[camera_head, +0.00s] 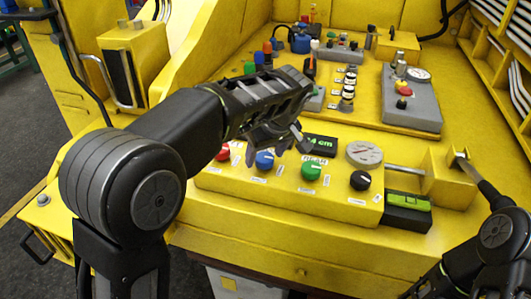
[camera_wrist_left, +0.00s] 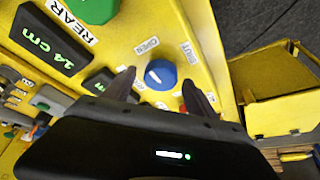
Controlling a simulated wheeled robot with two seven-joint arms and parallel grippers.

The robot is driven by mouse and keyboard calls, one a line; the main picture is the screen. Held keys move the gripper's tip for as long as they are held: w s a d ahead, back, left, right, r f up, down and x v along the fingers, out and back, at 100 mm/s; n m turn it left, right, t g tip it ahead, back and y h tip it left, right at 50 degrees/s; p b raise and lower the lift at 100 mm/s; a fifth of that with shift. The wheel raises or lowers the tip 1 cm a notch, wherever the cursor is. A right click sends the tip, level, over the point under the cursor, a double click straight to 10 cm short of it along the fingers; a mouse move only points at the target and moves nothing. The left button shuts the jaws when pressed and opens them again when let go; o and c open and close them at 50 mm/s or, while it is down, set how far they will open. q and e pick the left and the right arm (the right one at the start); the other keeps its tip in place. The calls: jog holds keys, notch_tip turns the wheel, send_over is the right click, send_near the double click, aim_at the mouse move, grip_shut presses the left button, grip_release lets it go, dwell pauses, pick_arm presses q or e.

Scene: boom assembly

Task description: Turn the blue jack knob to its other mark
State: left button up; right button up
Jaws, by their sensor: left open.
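The blue jack knob (camera_head: 265,160) sits on the front of the yellow control panel (camera_head: 225,178), between the red and green knobs. In the left wrist view the blue knob (camera_wrist_left: 160,74) carries a white pointer stripe, with OPEN and SHUT labels above it. The stripe's exact setting is hard to tell. My left gripper (camera_head: 283,143) is over the panel near the blue knob. In the left wrist view its two fingers (camera_wrist_left: 159,78) are apart, one on each side of the knob; contact cannot be told. My right arm (camera_head: 495,235) shows at the lower right; its jaw state is unclear.
A red knob (camera_head: 223,152), a green knob (camera_head: 311,171) and a black knob (camera_head: 360,180) share the panel. A display (camera_head: 321,142) reading 14 cm stands behind. A grey dial (camera_head: 364,153) and a green-faced device (camera_head: 407,203) are to the right.

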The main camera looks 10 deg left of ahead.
pick_arm(q)
jog(key=c, duration=1.4)
